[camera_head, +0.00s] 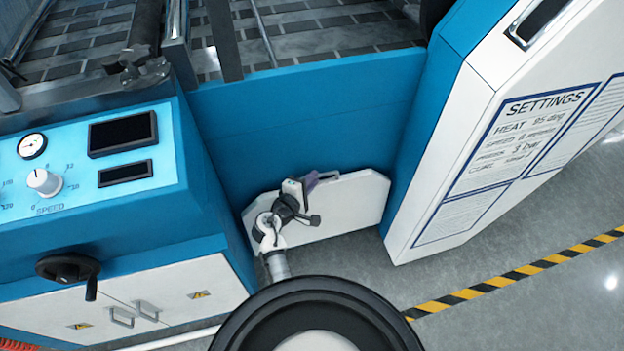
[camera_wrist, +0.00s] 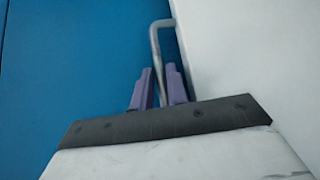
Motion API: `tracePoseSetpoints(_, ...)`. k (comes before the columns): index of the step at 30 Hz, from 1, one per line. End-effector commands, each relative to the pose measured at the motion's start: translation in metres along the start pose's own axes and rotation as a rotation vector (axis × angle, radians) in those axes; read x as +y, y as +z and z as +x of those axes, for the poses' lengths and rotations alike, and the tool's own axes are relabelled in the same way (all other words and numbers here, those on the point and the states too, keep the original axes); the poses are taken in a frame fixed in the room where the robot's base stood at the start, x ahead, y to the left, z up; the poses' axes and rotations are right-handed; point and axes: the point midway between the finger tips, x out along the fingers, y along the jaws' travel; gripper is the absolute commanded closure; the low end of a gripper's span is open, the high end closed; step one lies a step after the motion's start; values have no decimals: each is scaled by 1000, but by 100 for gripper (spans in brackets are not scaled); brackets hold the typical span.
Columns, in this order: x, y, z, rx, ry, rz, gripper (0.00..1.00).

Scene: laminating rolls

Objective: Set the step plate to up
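The step plate (camera_head: 345,207) is a white panel with cut corners, low at the foot of the blue machine front between the control cabinet and the white cabinet. Its exact tilt is hard to tell. A thin grey bent handle (camera_wrist: 155,42) stands out by the plate; the plate's white surface likely fills the right of the wrist view (camera_wrist: 250,50). My gripper (camera_head: 322,178) has purple fingers at the plate's upper edge. In the wrist view my gripper (camera_wrist: 160,72) has the handle bar between its closely set fingers and appears shut on it. My arm hides the plate's left part.
The control cabinet (camera_head: 100,200) with dials and a black crank (camera_head: 68,268) stands at left. The white cabinet (camera_head: 480,130) with a settings sheet stands close at right. Grey floor with a yellow-black strip (camera_head: 520,272) is free at lower right.

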Motion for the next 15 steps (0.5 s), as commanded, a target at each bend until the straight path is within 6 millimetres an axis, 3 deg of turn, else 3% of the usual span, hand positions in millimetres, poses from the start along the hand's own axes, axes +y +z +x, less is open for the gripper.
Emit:
tracePoseSetpoints(3, 0, 0, 0, 0, 0, 0, 100)
tracePoseSetpoints(15, -6, 4, -3, -2, 11, 13, 100)
